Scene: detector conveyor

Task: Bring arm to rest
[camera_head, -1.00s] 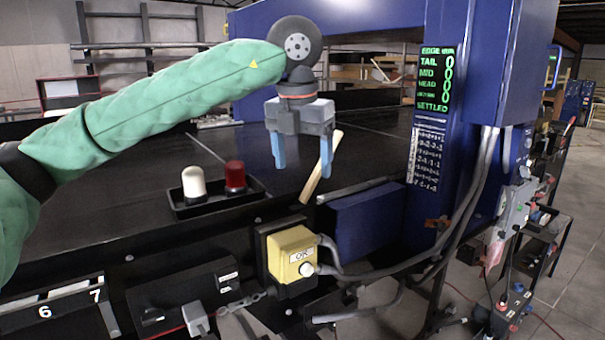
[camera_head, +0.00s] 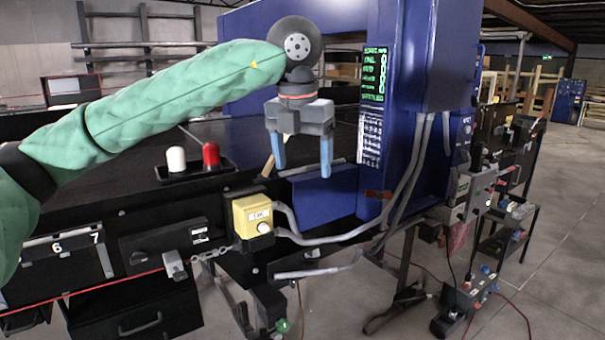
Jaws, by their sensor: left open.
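My left arm comes in from the left in a green padded sleeve. My left gripper (camera_head: 303,157) points downward with its two blue fingers apart and nothing between them. In the picture it hangs in front of the conveyor's front edge and the blue detector frame, to the left of the green-lit screen (camera_head: 374,75). A wooden stick (camera_head: 268,166) shows behind its left finger, mostly hidden. My right gripper is not in view.
The dark conveyor (camera_head: 225,132) carries a black tray (camera_head: 198,175) with a white lamp (camera_head: 176,159) and a red lamp (camera_head: 211,154). A yellow button box (camera_head: 252,217) with grey conduits sits on its front. The blue detector frame (camera_head: 410,120) stands right. Open floor (camera_head: 560,240) lies at right.

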